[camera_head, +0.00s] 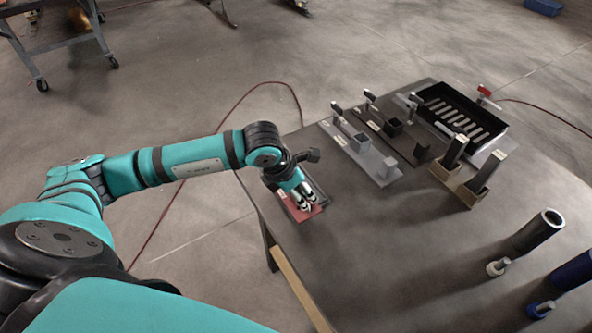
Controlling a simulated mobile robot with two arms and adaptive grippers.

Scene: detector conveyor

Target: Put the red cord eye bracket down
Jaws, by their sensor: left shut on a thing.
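My left gripper (307,203) reaches down at the left edge of the dark table (400,260). Its fingers are shut on the red cord eye bracket, which is small and largely hidden by the fingers. A flat red patch (289,207) shows right beside and under the fingertips, with a dark flat part next to it. I cannot tell where the bracket ends and the surface under it begins, or whether it touches the table. My right gripper is not in view.
Grey and dark fixture plates (352,147) with upright posts stand farther back. A black slotted tray (462,116) lies behind them. A brown-based holder (466,187) and several cylinders (538,231) stand to the right. The table's middle is clear. A red cord (236,104) runs over the floor.

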